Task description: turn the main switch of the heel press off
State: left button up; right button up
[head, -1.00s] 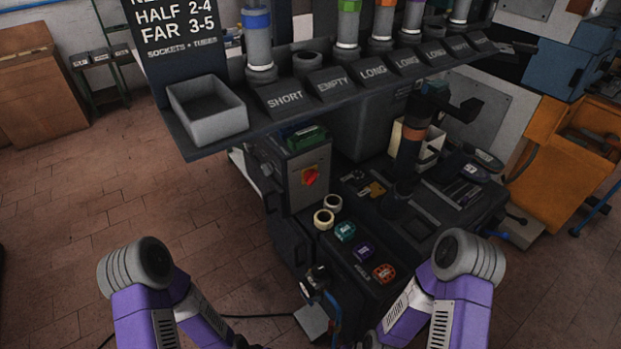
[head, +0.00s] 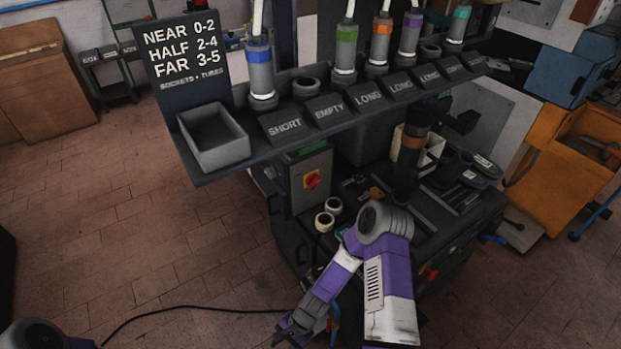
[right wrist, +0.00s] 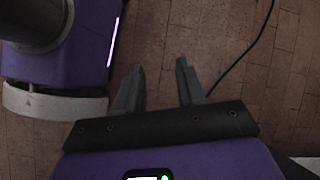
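The main switch (head: 312,180) is a red rotary knob on a yellow plate. It sits on the front of a grey box (head: 299,195) on the heel press, below the shelf. The knob looks slanted; its exact setting is too small to read. My right gripper (head: 284,336) is low in front of the press, left of my right elbow and well below the switch, not touching it. In the right wrist view its two fingers (right wrist: 160,68) are apart and empty above the brick floor. My left gripper is out of view; only part of my left arm shows at the lower left.
A dark shelf (head: 240,168) with a grey bin (head: 214,140) and labelled tube slots overhangs the switch box. Two pale rings (head: 325,221) lie on the press table right of the box. A black cable (head: 190,308) crosses the floor. The floor to the left is clear.

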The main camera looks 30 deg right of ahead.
jog(key=w+r+m+t+y+p, duration=0.3)
jog(key=w+r+m, duration=0.3)
jog(key=w+m, duration=0.3)
jog(key=m+t+h+p, duration=0.75)
jog(key=m+t, duration=0.75)
jog(key=m, duration=0.7)
send_near(316, 184)
jog(key=w, duration=0.2)
jog(key=shift+h, duration=0.45)
jog(key=w, duration=0.2)
jog(key=w+b, duration=0.1)
jog(key=w, duration=0.1)
jog(key=w+a+b, duration=0.1)
jog(key=w, duration=0.2)
jog(key=shift+f, duration=0.3)
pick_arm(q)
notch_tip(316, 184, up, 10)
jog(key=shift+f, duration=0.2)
pick_arm(e)
grip_shut()
